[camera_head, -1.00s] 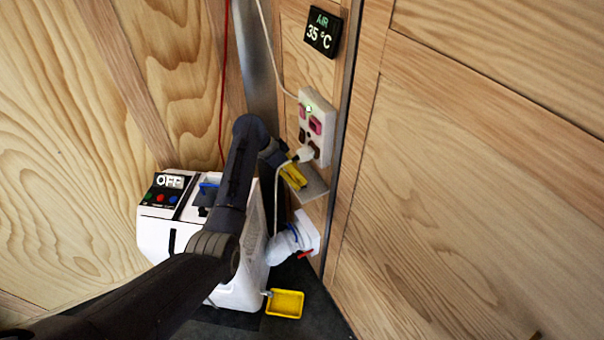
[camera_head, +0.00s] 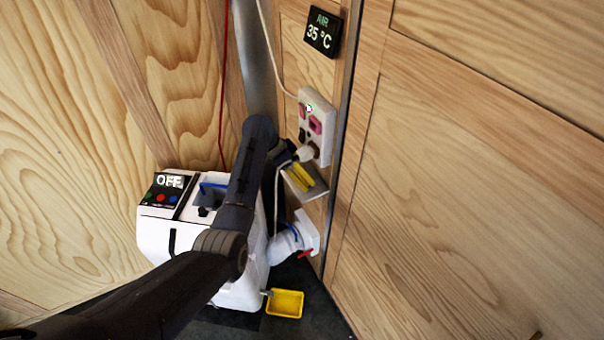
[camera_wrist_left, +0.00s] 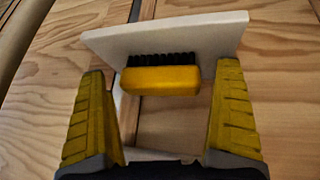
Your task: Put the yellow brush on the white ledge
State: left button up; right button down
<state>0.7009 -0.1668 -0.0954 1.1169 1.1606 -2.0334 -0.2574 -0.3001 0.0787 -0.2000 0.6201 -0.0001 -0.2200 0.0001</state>
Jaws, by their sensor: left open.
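The yellow brush (camera_wrist_left: 162,82) shows in the left wrist view, its black bristles facing the white ledge (camera_wrist_left: 190,33) and apparently resting against it. The brush lies between and beyond the two yellow fingers of my left gripper (camera_wrist_left: 161,70). The fingers are spread, with a gap to each end of the brush. In the head view my left gripper (camera_head: 299,178) is at the small ledge (camera_head: 317,190) on the wall. There I cannot clearly separate the brush from the yellow fingers. My right gripper is not in view.
A wall socket (camera_head: 316,126) with a plug and cable is just above the ledge. A white machine (camera_head: 158,234) with an OFF display stands left of it. A white hose (camera_head: 288,241) and a yellow tray (camera_head: 285,303) are below. The right wall is clear.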

pick_arm(q)
jog(key=shift+r, duration=0.1)
jog(key=v, duration=1.2)
jog(key=shift+a, duration=0.1)
